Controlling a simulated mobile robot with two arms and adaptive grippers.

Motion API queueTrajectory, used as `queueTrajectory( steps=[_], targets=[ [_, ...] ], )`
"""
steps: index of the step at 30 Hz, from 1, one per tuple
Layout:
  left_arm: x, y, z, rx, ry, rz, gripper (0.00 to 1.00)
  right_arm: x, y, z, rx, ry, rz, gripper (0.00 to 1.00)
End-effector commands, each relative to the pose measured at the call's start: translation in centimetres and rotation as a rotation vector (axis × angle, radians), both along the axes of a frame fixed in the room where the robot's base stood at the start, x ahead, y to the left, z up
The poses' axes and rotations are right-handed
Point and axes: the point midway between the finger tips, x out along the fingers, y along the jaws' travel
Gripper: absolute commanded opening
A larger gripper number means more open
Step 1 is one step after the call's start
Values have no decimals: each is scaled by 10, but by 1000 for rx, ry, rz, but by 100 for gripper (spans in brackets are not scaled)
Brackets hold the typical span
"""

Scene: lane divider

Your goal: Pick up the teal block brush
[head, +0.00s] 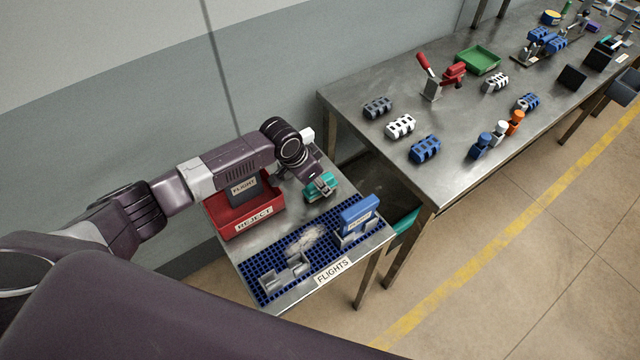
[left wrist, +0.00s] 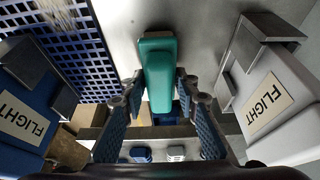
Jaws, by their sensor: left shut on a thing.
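The teal block brush (head: 324,188) is at the small metal table's back right part, beside the red bin. My left gripper (head: 318,182) comes down over it. In the left wrist view the brush (left wrist: 158,72) lies lengthwise between the two fingers of my left gripper (left wrist: 158,90), which is shut on it. Its underside is hidden, and I cannot tell whether it touches the table. My right gripper is not in view.
A red bin (head: 232,224) labelled REJECT stands left of the brush. In front is a blue grid mat (head: 262,292) labelled FLIGHTS, with a blue block (head: 358,212) in a holder and an empty grey holder (head: 284,274). A longer bench (head: 390,155) with several blocks stands right.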

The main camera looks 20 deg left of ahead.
Motion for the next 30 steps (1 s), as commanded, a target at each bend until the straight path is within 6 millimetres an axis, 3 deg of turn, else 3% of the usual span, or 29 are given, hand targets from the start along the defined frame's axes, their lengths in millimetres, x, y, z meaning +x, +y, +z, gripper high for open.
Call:
queueTrajectory(
  steps=[8, 21, 30],
  targets=[
    [2, 0, 32, -2, -7, -2, 4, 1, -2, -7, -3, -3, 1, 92],
    [2, 0, 155, -1, -8, 1, 4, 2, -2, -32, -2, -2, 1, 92],
    [1, 0, 195, -1, -3, 0, 4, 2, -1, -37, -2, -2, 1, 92]
  ],
)
